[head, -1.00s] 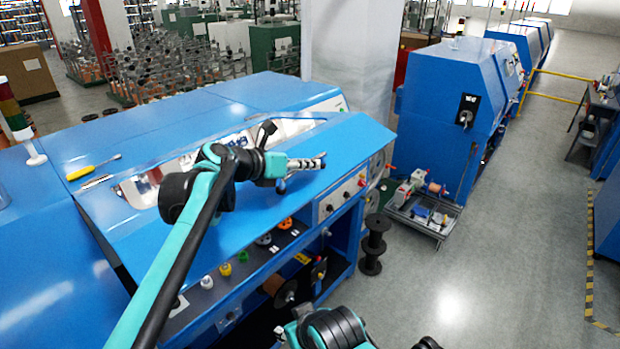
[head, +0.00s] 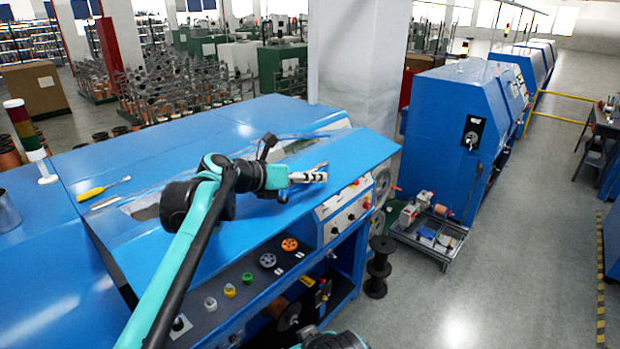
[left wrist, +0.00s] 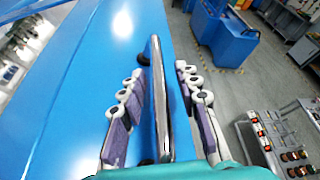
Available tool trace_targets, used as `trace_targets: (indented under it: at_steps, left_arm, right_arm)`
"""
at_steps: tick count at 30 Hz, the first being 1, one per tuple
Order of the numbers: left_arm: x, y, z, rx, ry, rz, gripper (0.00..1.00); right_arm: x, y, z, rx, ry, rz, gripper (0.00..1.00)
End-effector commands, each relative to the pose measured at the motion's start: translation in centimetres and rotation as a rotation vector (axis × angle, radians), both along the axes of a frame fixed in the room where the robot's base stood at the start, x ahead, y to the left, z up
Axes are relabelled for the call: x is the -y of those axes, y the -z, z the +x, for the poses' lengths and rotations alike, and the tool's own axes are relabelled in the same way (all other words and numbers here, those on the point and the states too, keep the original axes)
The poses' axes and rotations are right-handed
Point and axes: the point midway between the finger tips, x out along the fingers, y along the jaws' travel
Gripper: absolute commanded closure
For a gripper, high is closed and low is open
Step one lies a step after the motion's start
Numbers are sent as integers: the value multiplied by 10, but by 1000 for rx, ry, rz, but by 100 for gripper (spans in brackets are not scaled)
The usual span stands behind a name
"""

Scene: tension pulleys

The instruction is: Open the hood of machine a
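Machine a's blue hood (head: 340,165) slopes toward me, with a long window in its upper part. Its front edge stands clear of the shelf below. My left gripper (head: 310,174) lies at this hood, right of the middle of its front edge. Some blue shows between the lip and the fingers; contact is unclear. My right gripper is not in view; only part of my arm shows at the bottom.
Small coloured pulleys (head: 289,244) sit on the shelf under the hood. A yellow screwdriver (head: 92,194) lies on the machine's top, near a signal lamp (head: 24,125). Black spools (head: 379,265) stand on the floor at the right.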

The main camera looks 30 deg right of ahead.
Motion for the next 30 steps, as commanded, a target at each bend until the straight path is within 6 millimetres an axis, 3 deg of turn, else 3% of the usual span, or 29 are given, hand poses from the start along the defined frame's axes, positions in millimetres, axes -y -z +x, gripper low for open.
trace_targets:
  at_steps: [8, 21, 30]
  left_arm:
    - [-5, -1, -1, 0, -1, 1, 68]
    - [-84, -33, -17, 0, -2, 1, 68]
    - [-109, -43, -24, 0, 0, 1, 68]
  right_arm:
    - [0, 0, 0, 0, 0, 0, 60]
    - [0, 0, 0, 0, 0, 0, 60]
    - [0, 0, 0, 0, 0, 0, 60]
